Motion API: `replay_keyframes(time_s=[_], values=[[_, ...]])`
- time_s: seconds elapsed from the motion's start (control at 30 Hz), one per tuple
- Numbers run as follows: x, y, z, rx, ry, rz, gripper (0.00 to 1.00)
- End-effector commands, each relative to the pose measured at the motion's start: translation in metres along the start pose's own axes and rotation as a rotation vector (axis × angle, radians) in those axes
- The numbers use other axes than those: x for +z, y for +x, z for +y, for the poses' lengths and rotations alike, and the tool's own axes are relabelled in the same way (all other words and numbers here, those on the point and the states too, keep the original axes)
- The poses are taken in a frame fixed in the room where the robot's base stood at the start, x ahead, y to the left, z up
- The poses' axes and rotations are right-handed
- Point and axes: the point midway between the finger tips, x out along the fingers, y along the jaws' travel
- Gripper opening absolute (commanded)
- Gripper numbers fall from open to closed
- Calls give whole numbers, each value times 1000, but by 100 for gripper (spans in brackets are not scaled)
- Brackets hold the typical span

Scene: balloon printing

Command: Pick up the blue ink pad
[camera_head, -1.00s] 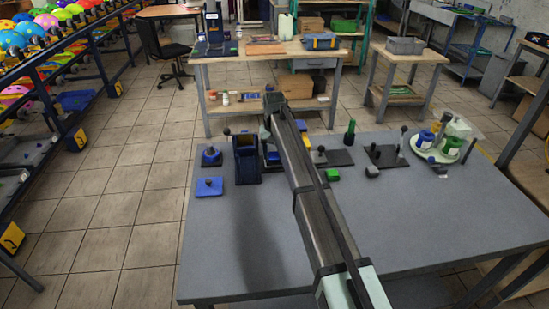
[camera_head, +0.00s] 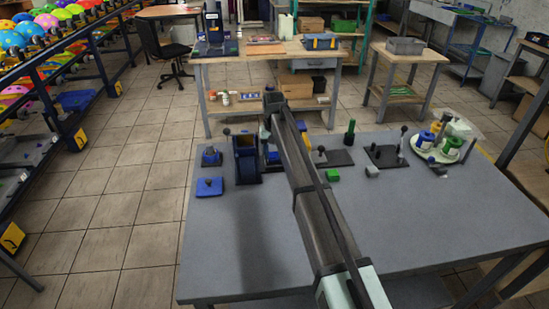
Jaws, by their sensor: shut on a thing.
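My gripper (camera_head: 266,140) is at the far end of my arm, just right of this holder, and largely hidden by my own arm. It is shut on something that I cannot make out. Small blue and yellow parts (camera_head: 273,156) show beside the arm. I cannot tell whether they are held or resting on the table.
Right of my arm are a green block (camera_head: 333,175), a pale block (camera_head: 372,172), dark plates with levers (camera_head: 385,156) and a round tray (camera_head: 432,157) with jars. The front of the grey table (camera_head: 220,255) is clear. A wooden bench (camera_head: 265,50) stands behind.

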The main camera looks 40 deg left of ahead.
Motion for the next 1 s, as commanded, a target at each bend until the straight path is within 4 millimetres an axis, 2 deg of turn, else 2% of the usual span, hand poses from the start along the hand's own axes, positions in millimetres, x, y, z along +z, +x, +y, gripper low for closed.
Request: replay_keyframes(time_s=[1.0], values=[[0,-13,0,0,0,0,24]])
